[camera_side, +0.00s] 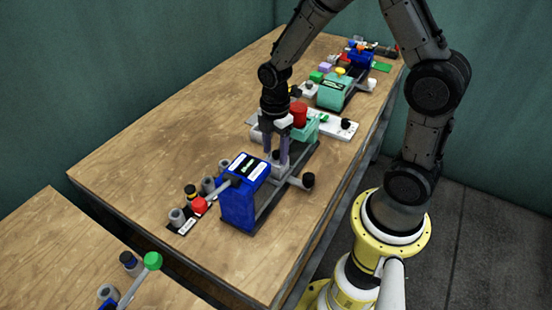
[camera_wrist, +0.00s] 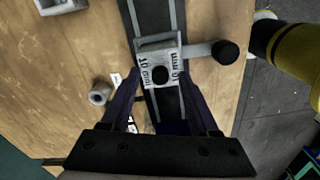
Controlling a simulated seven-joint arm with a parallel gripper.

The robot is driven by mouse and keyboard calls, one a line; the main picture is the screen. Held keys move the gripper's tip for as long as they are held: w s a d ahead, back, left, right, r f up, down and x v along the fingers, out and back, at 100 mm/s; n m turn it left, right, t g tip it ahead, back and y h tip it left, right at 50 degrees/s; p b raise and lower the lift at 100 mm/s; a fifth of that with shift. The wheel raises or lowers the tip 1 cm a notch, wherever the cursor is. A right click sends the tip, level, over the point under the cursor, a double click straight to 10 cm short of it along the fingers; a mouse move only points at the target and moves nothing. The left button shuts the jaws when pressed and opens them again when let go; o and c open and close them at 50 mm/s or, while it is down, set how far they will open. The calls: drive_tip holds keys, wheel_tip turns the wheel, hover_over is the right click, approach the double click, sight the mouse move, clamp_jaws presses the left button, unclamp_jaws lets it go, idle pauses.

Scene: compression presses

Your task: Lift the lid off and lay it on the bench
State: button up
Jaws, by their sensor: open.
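I take this knobbed block to be the lid, but I cannot be sure. My gripper (camera_wrist: 160,82) is open and points down, with one finger on each side of the block's near part and the knob between them. I cannot tell whether the fingers touch it. In the side view my gripper (camera_side: 277,158) is just behind the blue press (camera_side: 240,206) and hides most of the block.
A grey arm with a black end knob (camera_side: 308,180) sticks out right of the block. A red-tipped lever (camera_side: 199,204) and grey cylinders stand left of the blue press. Teal presses (camera_side: 335,93) stand farther back. The bench (camera_side: 150,160) is clear on the left.

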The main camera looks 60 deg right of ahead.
clamp_jaws()
drive_tip(key=shift+r, duration=0.1)
idle(0.5)
